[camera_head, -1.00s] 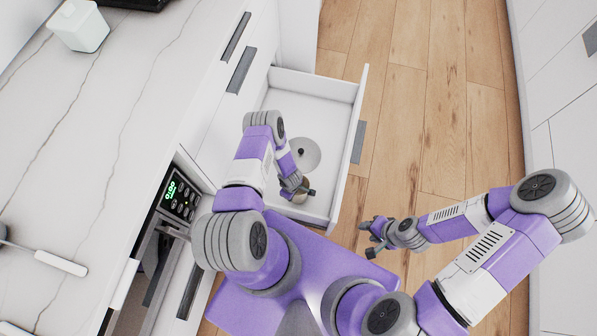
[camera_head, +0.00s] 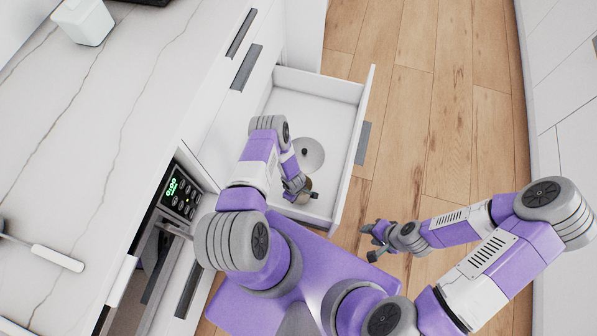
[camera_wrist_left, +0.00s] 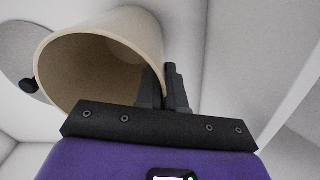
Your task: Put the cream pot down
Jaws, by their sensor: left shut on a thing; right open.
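The cream pot (camera_wrist_left: 140,30) is a tan, open-mouthed vessel, seen large in the left wrist view with its hollow inside showing. My left gripper (camera_wrist_left: 167,88) is shut on its wall. In the head view the left gripper (camera_head: 304,190) is inside the open drawer near its front corner, partly covering the pot (camera_head: 309,184). I cannot tell whether the pot's base touches the drawer floor. My right gripper (camera_head: 374,241) is open and empty, above the wooden floor outside the drawer.
The white drawer (camera_head: 350,130) stands pulled out. A round grey lid with a dark knob (camera_head: 313,150) lies in it beside the pot. Drawer walls are close around my left gripper. The marble counter (camera_head: 90,140) is at left, with a white container (camera_head: 84,22) at the back.

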